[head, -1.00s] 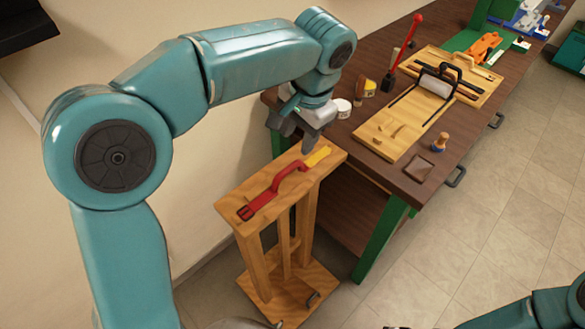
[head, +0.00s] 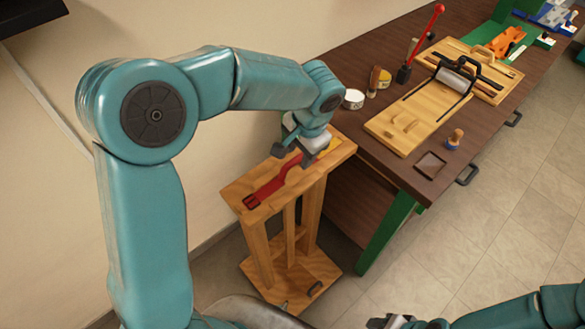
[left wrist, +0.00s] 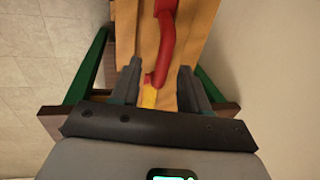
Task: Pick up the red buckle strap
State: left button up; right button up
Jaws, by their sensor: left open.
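The red buckle strap (head: 268,190) lies along the top of a narrow wooden stand (head: 232,196), with a dark buckle at its near left end and a yellow part at its far end. My left gripper (head: 306,160) is open over the far half of the strap and hides part of it. In the left wrist view the strap (left wrist: 166,45) runs between the two open fingers (left wrist: 160,78), near where red meets yellow; contact cannot be told. Part of what seems my right gripper (head: 405,323) shows at the bottom edge; its jaws are unclear.
A brown workbench (head: 400,185) stands right of the stand. It carries a wooden board (head: 405,125) with a black-framed roller, a white tub (head: 353,99), a red-handled tool (head: 425,40) and a small dark tray (head: 430,165). A wall is close on the left; open floor lies right.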

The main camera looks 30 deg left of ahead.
aim_at(297, 158)
pick_arm(q)
jog(key=f, duration=0.3)
jog(key=w+a+f, duration=0.1)
jog(key=shift+w+f+p, duration=0.1)
jog(key=shift+f+p, duration=0.2)
jog(key=shift+p, duration=0.05)
jog(key=shift+s+r, duration=0.15)
jog(key=shift+s, duration=0.25)
jog(key=c, duration=0.3)
jog(key=shift+w, duration=0.25)
grip_shut()
jog(key=shift+s, duration=0.1)
